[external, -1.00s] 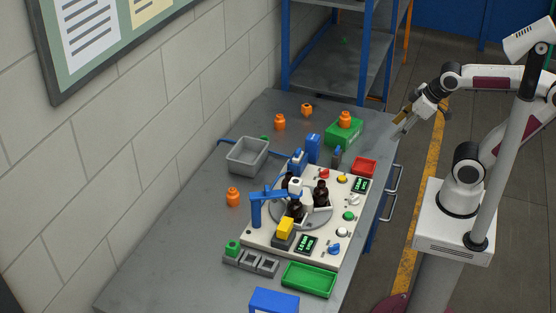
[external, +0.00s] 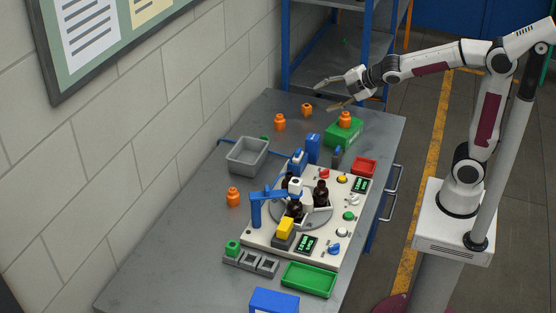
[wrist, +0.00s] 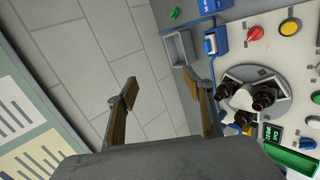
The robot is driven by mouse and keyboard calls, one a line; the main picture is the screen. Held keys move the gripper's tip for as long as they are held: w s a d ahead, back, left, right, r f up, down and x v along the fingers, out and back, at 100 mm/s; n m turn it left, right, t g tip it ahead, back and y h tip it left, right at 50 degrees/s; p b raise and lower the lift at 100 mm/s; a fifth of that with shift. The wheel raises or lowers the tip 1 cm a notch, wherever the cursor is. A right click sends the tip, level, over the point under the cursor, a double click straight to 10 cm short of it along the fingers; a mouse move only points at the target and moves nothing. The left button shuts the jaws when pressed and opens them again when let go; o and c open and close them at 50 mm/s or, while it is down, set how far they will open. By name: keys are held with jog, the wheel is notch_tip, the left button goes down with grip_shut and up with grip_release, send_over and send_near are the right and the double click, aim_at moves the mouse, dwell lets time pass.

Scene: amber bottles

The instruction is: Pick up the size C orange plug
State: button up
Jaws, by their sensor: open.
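Orange plugs show in the external view. One plug (external: 280,122) and a smaller-looking plug (external: 307,109) stand at the back of the table. Another plug (external: 345,119) is on the green box (external: 341,135), and one more plug (external: 233,197) stands at the left, below the grey bin. I cannot read any size marks, so I cannot tell which is size C. My gripper (external: 323,96) is open and empty, above the table's back edge near the back plugs. In the wrist view its open fingers (wrist: 160,78) have nothing between them, and no orange plug shows there.
A grey bin (external: 247,157) stands left of the white machine (external: 337,229), which carries dark bottles (external: 321,194) on a turntable. A red tray (external: 363,167) and green tray (external: 308,279) flank the machine. A blue shelf rack (external: 345,60) stands behind the table. The table's left front is clear.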

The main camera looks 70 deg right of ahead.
jog(key=w+a+f+n+t+y, duration=0.1)
jog(key=w+a+f+n+y, duration=0.2)
jog(key=w+n, duration=0.45)
jog(key=w+a+f+n+t+y, duration=0.1)
jog(key=w+a+f+n, duration=0.3)
jog(key=w+n, duration=0.4)
jog(key=w+a+f+n+g+y, duration=0.2)
jog(key=w+a+f+n+y, duration=0.2)
jog(key=a+f+n, duration=0.6)
notch_tip(320, 180, down, 3)
jog(key=n+y, duration=0.2)
jog(key=shift+w+a+f+y, duration=0.15)
jog(key=shift+a+f+y, duration=0.05)
jog(key=shift+a+y, duration=0.2)
jog(key=shift+n, duration=0.25)
notch_tip(320, 180, down, 8)
jog(key=shift+r, duration=0.1)
jog(key=shift+w+a+f, duration=0.3)
jog(key=shift+w+a, duration=0.05)
jog(key=shift+w, duration=0.1)
